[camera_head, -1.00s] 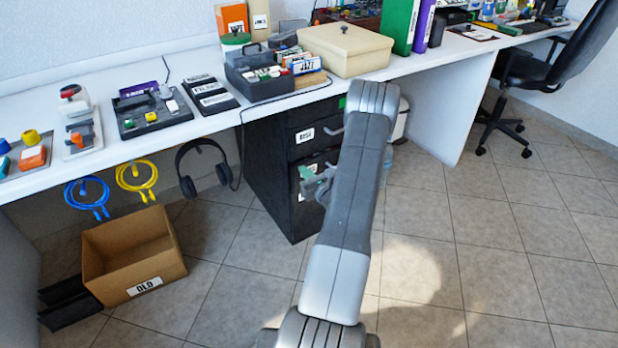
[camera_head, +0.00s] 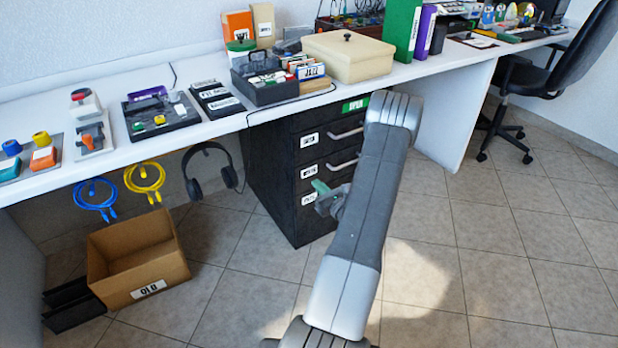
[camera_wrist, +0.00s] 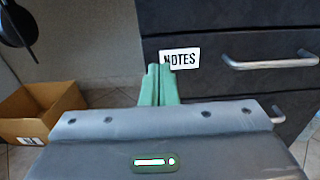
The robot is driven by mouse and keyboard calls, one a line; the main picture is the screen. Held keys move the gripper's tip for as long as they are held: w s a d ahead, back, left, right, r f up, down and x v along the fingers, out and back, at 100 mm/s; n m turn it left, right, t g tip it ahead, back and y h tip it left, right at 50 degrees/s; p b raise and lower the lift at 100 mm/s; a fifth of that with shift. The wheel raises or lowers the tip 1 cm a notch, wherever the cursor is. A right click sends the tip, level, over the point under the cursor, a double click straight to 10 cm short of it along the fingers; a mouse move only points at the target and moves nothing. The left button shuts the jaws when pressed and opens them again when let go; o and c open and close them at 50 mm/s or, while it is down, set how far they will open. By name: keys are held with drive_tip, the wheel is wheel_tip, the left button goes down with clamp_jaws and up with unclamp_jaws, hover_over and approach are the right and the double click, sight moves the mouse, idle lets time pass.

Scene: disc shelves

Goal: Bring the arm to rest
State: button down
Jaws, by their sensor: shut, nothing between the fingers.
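My arm (camera_head: 365,215) rises from the bottom middle of the head view and bends at its top below the desk edge. My gripper (camera_head: 318,190) shows to the left of the arm, in front of the black drawer cabinet (camera_head: 270,170). In the wrist view, its two green fingers (camera_wrist: 159,86) are together with nothing between them. Their tips overlap the left edge of a white label reading NOTES (camera_wrist: 181,58) on a drawer front. I cannot tell whether they touch it.
The white desk (camera_head: 225,125) carries boxes, trays and binders. An open cardboard box (camera_head: 150,285) stands on the floor at left. Headphones (camera_head: 190,185) and blue and yellow cables (camera_head: 145,186) hang under the desk. An office chair (camera_head: 540,85) is at right. The floor at lower right is clear.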

drive_tip(key=v, duration=0.6)
drive_tip(key=shift+p, duration=0.45)
